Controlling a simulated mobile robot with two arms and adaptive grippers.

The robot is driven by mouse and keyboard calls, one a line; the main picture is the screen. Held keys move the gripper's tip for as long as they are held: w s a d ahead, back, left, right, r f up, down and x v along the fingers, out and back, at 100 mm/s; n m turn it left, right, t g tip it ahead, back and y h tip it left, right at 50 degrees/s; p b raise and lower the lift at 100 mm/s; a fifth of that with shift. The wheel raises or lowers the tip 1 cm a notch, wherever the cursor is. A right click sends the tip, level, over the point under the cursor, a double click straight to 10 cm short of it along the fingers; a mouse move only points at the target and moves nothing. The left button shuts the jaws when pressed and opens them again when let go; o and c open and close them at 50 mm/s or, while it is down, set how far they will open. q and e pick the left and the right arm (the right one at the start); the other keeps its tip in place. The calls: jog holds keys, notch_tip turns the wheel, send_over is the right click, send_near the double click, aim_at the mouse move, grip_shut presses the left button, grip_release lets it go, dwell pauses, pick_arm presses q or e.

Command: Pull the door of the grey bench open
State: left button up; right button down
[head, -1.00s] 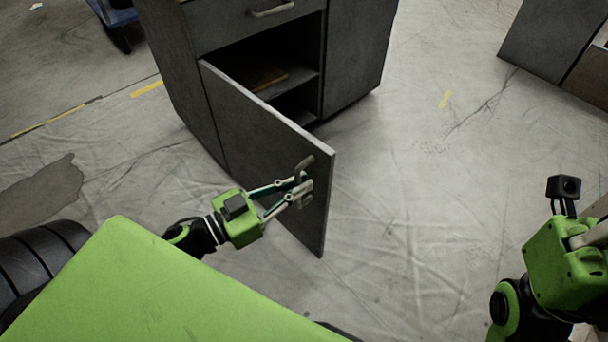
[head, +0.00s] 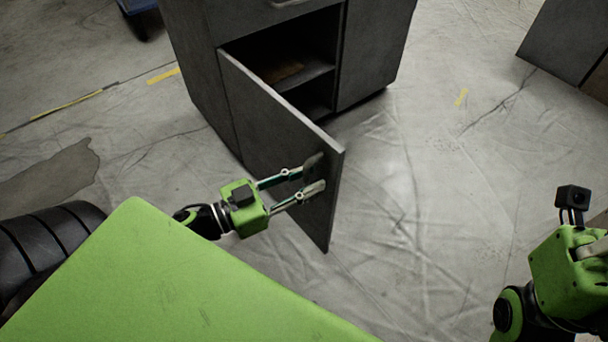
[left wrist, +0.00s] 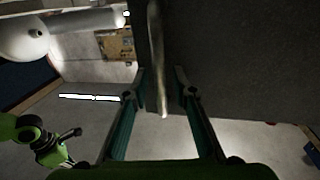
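The grey bench (head: 375,50) stands at the top of the head view. Its door (head: 275,130) is swung well out, with the dark inside and a shelf showing. My left gripper (head: 318,172) is at the outer face of the door, near its free edge. Its two fingers are spread apart. In the left wrist view the door's handle (left wrist: 158,60) is a pale upright bar between the open fingers, with gaps beside it. The door panel (left wrist: 235,60) fills the upper right there. My right gripper (head: 592,248) is cut off at the right edge; its fingertips are out of view.
A second dark cabinet (head: 565,40) stands at the top right. A blue wheeled thing (head: 137,8) is at the top left. The sheeted floor (head: 440,180) right of the door is clear.

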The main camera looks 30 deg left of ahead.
pick_arm(q)
jog(key=shift+s, duration=0.1)
jog(key=v, duration=1.2)
